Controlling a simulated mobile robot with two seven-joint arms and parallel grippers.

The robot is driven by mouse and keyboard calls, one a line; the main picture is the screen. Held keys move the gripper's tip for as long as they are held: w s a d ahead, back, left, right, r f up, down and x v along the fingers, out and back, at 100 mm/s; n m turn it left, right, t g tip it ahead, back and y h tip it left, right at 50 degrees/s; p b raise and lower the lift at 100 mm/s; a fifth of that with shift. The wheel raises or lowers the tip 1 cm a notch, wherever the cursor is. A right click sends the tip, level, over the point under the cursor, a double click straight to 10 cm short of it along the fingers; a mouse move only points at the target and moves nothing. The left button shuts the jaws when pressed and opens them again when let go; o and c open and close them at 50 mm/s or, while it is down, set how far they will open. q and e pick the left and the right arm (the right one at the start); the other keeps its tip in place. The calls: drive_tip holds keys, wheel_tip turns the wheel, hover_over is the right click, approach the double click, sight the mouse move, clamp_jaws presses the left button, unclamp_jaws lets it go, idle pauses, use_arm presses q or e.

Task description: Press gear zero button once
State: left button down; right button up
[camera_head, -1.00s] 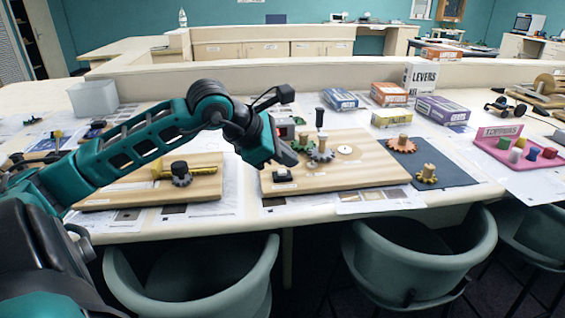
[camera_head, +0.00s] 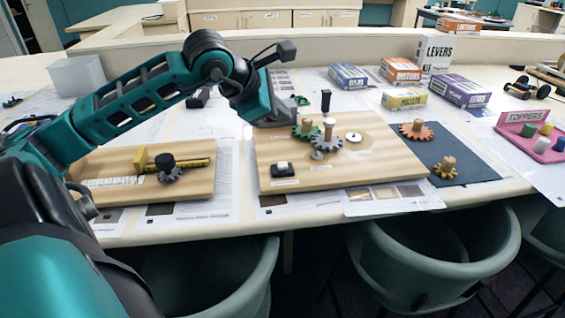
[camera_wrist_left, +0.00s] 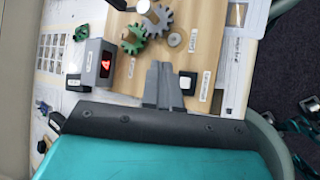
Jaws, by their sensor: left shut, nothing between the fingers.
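The button is a small black box with a white top (camera_head: 284,169), on the front left corner of the wooden gear board (camera_head: 390,178). In the left wrist view the button (camera_wrist_left: 187,82) lies just right of my fingers. My left gripper (camera_head: 292,108) is shut and empty, over the board's back left, behind the button in the head view. Its fingers (camera_wrist_left: 160,68) press together in the wrist view. A green gear (camera_head: 305,130) and a grey gear (camera_head: 327,140) sit on the board. A grey box with a red lit display (camera_wrist_left: 105,64) stands at the board's edge. My right gripper is out of view.
Another board with a dark gear (camera_head: 169,170) lies to the left. A dark blue mat (camera_head: 470,171) with an orange gear (camera_head: 416,130) and a yellow gear (camera_head: 446,168) lies to the right. Boxes (camera_head: 463,90) stand behind. Chairs (camera_head: 430,250) line the front edge.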

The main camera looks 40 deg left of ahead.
sight(280, 166)
use_arm(q)
wheel_tip(280, 166, down, 8)
drive_tip(key=b, duration=0.4)
drive_tip(key=shift+f+b, duration=0.2)
drive_tip(key=shift+b, duration=0.2)
drive_tip(key=shift+f, duration=0.2)
drive_tip(key=shift+b, duration=0.35)
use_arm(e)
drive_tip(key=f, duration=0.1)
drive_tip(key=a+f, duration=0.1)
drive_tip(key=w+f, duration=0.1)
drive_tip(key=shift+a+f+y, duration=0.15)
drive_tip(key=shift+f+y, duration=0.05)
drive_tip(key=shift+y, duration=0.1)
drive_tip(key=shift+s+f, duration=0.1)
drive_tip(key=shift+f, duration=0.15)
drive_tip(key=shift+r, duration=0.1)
